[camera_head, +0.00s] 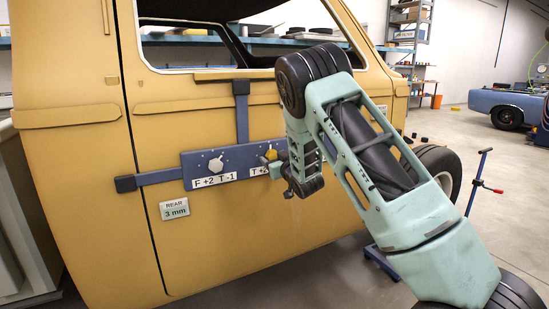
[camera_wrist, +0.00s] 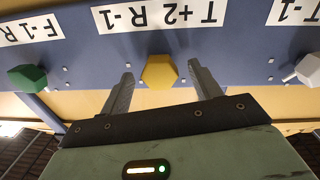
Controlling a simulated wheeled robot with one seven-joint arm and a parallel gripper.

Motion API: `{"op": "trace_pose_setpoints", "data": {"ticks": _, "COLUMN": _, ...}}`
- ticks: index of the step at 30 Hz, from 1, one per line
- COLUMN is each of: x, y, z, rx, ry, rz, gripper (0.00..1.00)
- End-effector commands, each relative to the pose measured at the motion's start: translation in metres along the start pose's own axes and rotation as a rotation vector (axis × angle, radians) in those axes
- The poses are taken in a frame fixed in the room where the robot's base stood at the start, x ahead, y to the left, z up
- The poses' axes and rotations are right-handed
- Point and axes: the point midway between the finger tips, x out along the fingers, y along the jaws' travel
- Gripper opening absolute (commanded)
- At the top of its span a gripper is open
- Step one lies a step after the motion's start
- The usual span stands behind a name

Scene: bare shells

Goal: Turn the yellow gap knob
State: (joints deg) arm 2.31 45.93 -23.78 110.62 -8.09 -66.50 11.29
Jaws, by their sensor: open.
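The yellow gap knob (camera_head: 271,154) sits on a blue-grey panel (camera_head: 232,153) fixed across the yellow vehicle door. In the wrist view the yellow knob (camera_wrist: 159,71) is a hexagonal knob under the upside-down label "T+2 R-1" (camera_wrist: 160,16). My gripper (camera_wrist: 163,77) is open, with one finger on each side of the knob and a visible gap on both sides. In the head view my gripper (camera_head: 283,169) is at the panel's right part, and my arm hides much of that end.
A white knob (camera_head: 216,164) is on the panel's left part, and it also shows in the wrist view (camera_wrist: 307,70). A green knob (camera_wrist: 27,77) is on the other side. A "REAR 3 mm" plate (camera_head: 174,208) is on the door below. A blue stand (camera_head: 474,190) is on the floor at right.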

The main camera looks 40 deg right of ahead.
Motion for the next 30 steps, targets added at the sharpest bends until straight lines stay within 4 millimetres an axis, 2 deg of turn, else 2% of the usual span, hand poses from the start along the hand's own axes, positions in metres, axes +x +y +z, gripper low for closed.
{"op": "trace_pose_setpoints", "data": {"ticks": 10, "x": 0.0043, "y": 0.0000, "z": 0.0004, "rx": 0.000, "ry": -0.001, "rz": 0.000, "gripper": 0.63}}
{"op": "trace_pose_setpoints", "data": {"ticks": 11, "x": 0.0043, "y": 0.0000, "z": 0.0003, "rx": 0.000, "ry": -0.001, "rz": 0.000, "gripper": 0.57}}
{"op": "trace_pose_setpoints", "data": {"ticks": 15, "x": 0.0042, "y": 0.0000, "z": 0.0002, "rx": 0.000, "ry": -0.001, "rz": 0.000, "gripper": 0.18}}
{"op": "trace_pose_setpoints", "data": {"ticks": 23, "x": 0.0041, "y": -0.0002, "z": 0.0008, "rx": -0.013, "ry": 0.001, "rz": 0.000, "gripper": 0.18}}
{"op": "trace_pose_setpoints", "data": {"ticks": 30, "x": 0.0041, "y": -0.0007, "z": 0.0031, "rx": -0.108, "ry": 0.008, "rz": 0.000, "gripper": 0.18}}
